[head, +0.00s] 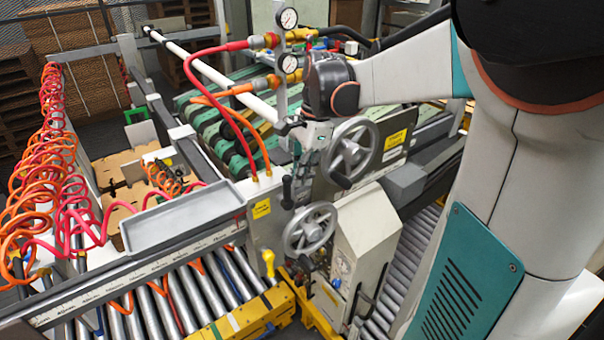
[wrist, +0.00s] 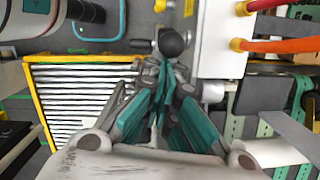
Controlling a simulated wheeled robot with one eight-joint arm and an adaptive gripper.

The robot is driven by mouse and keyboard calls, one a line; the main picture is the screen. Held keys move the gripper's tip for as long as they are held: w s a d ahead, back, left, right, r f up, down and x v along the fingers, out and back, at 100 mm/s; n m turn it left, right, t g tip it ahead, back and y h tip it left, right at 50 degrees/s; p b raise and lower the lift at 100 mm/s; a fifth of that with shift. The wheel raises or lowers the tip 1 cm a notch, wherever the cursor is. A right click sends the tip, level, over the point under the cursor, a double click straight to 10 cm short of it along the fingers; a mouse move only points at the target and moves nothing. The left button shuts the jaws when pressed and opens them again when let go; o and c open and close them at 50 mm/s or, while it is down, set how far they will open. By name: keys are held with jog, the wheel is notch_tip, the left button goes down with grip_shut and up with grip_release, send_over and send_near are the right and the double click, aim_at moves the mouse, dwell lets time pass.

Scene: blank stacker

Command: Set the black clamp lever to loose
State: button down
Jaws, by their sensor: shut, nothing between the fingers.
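The black clamp lever (head: 287,192) stands roughly upright on the grey machine housing, left of the two handwheels. In the wrist view its round black knob (wrist: 174,43) shows just beyond my fingertips. My gripper (wrist: 166,68) has its teal fingers brought together, with nothing held between them. In the head view my gripper (head: 297,152) points down just above the lever. I cannot tell whether the fingertips touch the knob. The lever's lower part is partly hidden in the wrist view.
Two grey handwheels, an upper one (head: 353,151) and a lower one (head: 310,229), sit close on the right. Red and orange hoses (head: 255,140) run just left of my gripper. A grey tray (head: 184,219) lies further left. Pressure gauges (head: 288,63) stand above.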

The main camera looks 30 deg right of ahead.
aim_at(288, 193)
jog(key=shift+a+r+h, duration=0.1)
jog(key=shift+a+h, duration=0.15)
jog(key=shift+h, duration=0.15)
jog(key=a+h+b, duration=0.1)
jog(key=a+h, duration=0.2)
jog(key=a+h+b, duration=0.2)
jog(key=a+h, duration=0.1)
jog(key=h, duration=0.1)
jog(key=shift+s+b, duration=0.15)
jog(key=shift+b, duration=0.15)
jog(key=shift+h, duration=0.3)
jog(key=shift+s+a+f+b, duration=0.1)
jog(key=shift+a+f+b, duration=0.35)
jog(key=shift+a, duration=0.2)
jog(key=shift+w+a+f+b, duration=0.1)
jog(key=shift+a+f+b, duration=0.2)
jog(key=shift+a+b, duration=0.25)
jog(key=shift+s+a+f+b, duration=0.1)
jog(key=shift+a+f+b, duration=0.35)
jog(key=shift+a, duration=0.25)
jog(key=shift+r, duration=0.1)
